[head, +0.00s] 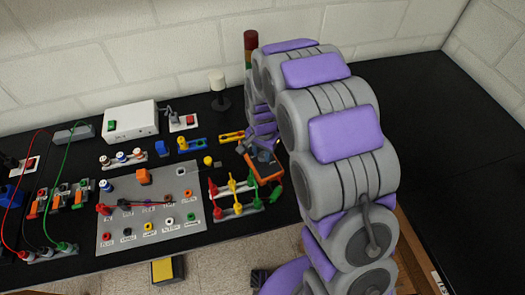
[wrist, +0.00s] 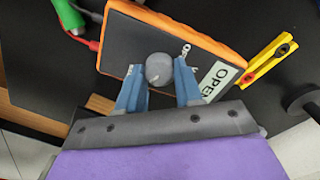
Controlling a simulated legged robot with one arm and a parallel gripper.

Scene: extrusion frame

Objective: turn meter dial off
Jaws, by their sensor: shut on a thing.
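The meter (head: 264,166) is a dark box with an orange rim, standing on the black bench to the right of the grey panel in the head view. In the wrist view the meter (wrist: 128,62) fills the upper middle, tilted in the picture. Its round grey dial (wrist: 159,69) sits on its dark face. My gripper (wrist: 166,75) has its two blue fingers on either side of the dial, shut on it. In the head view my gripper (head: 255,148) is small and partly hidden by my arm. The dial's marks cannot be read.
A rack with red, yellow and green posts (head: 234,196) stands close left of the meter. The grey panel (head: 135,220) is further left. The bench at right (head: 440,130) is clear.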

